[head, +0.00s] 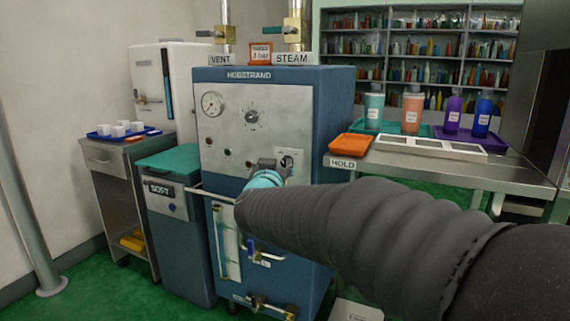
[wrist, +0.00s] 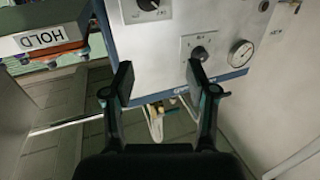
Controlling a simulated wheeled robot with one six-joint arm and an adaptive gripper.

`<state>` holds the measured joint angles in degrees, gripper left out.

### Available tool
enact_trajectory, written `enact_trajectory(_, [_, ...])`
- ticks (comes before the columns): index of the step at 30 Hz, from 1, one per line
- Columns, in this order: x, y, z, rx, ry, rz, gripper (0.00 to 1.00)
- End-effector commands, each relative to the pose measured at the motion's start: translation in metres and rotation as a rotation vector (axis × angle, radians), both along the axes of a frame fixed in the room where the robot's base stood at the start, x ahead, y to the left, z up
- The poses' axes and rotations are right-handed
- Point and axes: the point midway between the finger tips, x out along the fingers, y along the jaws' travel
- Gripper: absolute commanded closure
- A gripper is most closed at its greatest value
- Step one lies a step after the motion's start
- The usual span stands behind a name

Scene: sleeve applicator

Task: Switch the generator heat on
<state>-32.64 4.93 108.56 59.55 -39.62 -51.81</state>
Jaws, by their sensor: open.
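The blue generator (head: 335,110) stands in the middle of the head view, with a bare metal front panel (head: 225,140). Its panel has a round dial (head: 252,117) in the upper part and a small plate with a dark rotary knob (head: 288,160) lower right. My gripper (head: 268,170) is in front of the panel, just left of that knob, partly hiding the area. In the wrist view, which is upside down, my open gripper (wrist: 158,72) is empty. The knob (wrist: 152,4) is at the top edge and the dial (wrist: 200,52) is by the right fingertip. Panel lettering is unreadable.
A pressure gauge (head: 212,104) is upper left on the panel. A teal-lidded bin marked SOFT (head: 168,190) stands left. Valves and pipes sit below the panel.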

Motion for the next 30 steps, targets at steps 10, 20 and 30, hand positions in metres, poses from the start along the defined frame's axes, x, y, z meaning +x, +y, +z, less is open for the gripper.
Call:
enact_trajectory(10, [0.008, 0.037, -0.042, -0.109, 0.008, -0.308, 0.43])
enact_trajectory(20, [0.034, 0.026, -0.046, -0.123, 0.012, -0.34, 0.43])
enact_trajectory(30, [0.094, 0.005, -0.045, -0.121, 0.011, -0.339, 0.43])
